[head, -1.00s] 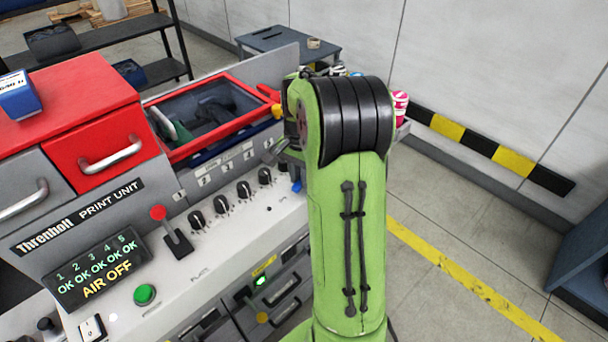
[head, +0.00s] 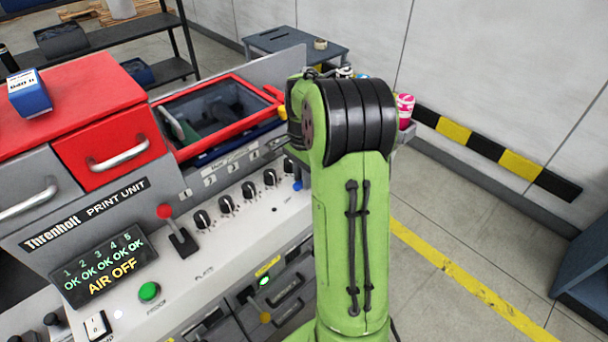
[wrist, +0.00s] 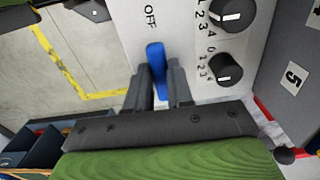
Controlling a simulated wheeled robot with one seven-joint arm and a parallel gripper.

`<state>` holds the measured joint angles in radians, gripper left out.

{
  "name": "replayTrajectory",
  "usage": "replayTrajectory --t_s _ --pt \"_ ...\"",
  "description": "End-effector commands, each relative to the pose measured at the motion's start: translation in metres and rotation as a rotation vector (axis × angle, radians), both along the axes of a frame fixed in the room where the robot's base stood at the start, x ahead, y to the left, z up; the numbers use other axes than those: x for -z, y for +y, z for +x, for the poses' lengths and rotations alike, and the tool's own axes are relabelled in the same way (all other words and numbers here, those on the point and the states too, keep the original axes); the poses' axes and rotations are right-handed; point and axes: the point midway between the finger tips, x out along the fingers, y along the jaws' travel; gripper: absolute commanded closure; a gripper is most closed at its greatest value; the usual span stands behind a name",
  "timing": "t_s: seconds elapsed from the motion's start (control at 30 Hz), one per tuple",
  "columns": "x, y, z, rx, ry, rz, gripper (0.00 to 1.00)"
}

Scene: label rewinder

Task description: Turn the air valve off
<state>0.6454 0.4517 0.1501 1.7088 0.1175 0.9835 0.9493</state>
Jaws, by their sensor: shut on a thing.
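The air valve's blue lever (wrist: 156,62) shows in the wrist view on the pale panel, just below the printed word OFF. My gripper (wrist: 160,82) has its two dark fingers on either side of the lever and is shut on it. In the head view a small blue part of the valve (head: 298,184) shows at the left edge of my green arm. The arm hides the gripper there. The display (head: 103,270) reads AIR OFF, with OK under each number.
Black knobs (wrist: 226,70) sit close to the right of the lever in the wrist view. A red-handled lever (head: 172,222) and a green button (head: 149,291) are on the panel. The floor (head: 470,220) right of the machine is clear.

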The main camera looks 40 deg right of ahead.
Motion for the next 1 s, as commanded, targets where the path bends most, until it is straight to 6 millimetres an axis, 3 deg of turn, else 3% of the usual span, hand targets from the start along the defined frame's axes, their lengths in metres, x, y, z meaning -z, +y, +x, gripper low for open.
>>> replayTrajectory --t_s 0.03,0.07,0.2,0.47,0.57,1.0 --pt "-0.002 -0.001 0.001 0.003 -0.005 -0.004 1.0" --pt "-0.002 -0.001 0.001 0.003 -0.005 -0.004 0.74" --pt "-0.001 -0.001 0.001 0.002 -0.004 -0.003 0.53" --pt "-0.001 0.0 0.0 0.001 -0.002 -0.002 0.53" --pt "-0.01 -0.001 0.001 0.001 -0.004 -0.003 0.53" --pt "-0.129 -0.001 0.001 0.0 -0.006 -0.005 0.53"
